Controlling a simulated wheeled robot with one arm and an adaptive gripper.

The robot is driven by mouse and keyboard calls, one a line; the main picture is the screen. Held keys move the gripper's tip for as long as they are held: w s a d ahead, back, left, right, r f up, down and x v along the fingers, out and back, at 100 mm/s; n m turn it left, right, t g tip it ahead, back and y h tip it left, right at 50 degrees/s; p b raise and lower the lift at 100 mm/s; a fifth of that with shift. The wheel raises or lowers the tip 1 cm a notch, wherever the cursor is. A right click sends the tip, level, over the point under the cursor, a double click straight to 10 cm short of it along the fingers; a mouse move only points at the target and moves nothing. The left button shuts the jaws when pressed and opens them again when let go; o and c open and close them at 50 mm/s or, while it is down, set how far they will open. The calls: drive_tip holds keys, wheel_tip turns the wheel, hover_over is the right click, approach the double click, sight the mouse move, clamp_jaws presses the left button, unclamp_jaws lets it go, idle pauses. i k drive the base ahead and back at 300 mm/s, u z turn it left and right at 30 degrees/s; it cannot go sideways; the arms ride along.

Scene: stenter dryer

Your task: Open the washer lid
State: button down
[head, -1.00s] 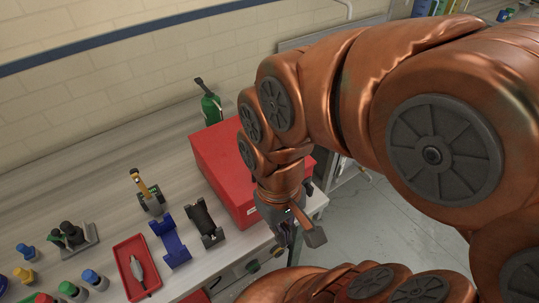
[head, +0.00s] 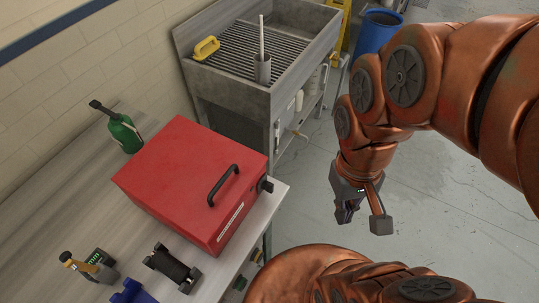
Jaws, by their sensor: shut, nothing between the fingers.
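The red washer (head: 165,190) is a box on the bench with its lid (head: 195,165) down. A black handle (head: 223,185) stands on the lid near its front edge, and a dark knob (head: 266,185) sits on its right end. My gripper (head: 350,212) hangs over the floor to the right of the washer and the bench, clear of both. It points down and is shut with nothing in it.
A green bottle (head: 125,133) stands behind the washer. A black holder (head: 172,267) and a yellow-handled tool (head: 88,266) lie in front. A grated metal sink (head: 250,85) stands beyond the bench, with a blue bin (head: 377,32). The floor is open.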

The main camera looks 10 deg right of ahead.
sight(194, 176)
drive_tip(key=z, duration=1.3)
drive_tip(key=k, duration=1.3)
drive_tip(key=u, duration=2.4)
